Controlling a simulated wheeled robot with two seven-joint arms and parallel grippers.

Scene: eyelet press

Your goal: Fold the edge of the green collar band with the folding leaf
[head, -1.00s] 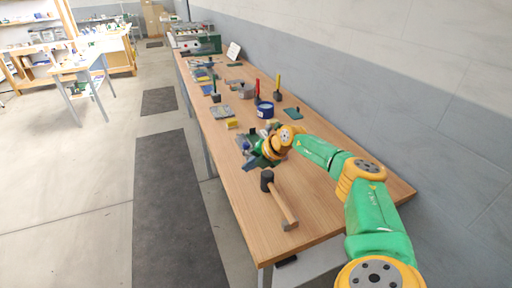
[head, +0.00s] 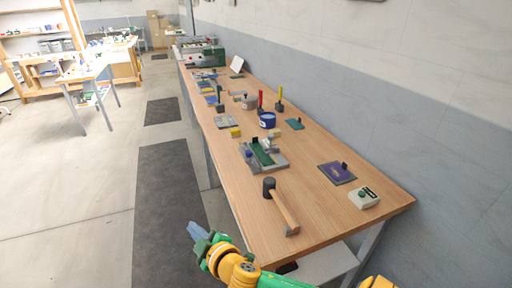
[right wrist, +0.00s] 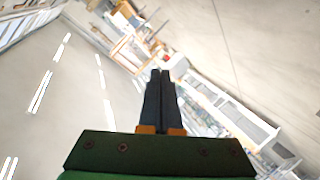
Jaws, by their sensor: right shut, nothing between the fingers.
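The green collar band (head: 262,153) shows as a green strip on a grey fixture (head: 278,163) on the long wooden table. The fixture carries a blue knob and small grey and dark parts. At this size I cannot tell which part is the folding leaf, or whether the band's edge is folded. My right gripper (head: 193,230) is off the table's front edge, well away from the fixture and low in the head view. Its dark fingers (right wrist: 160,72) are together and empty in the right wrist view. My left gripper is not in view.
A mallet (head: 280,205) lies in front of the fixture. A purple plate (head: 337,173) and a pale box with a green button (head: 364,197) sit to the right. A blue cup (head: 267,120) and a yellow block (head: 235,132) stand behind. The table's near corner is clear.

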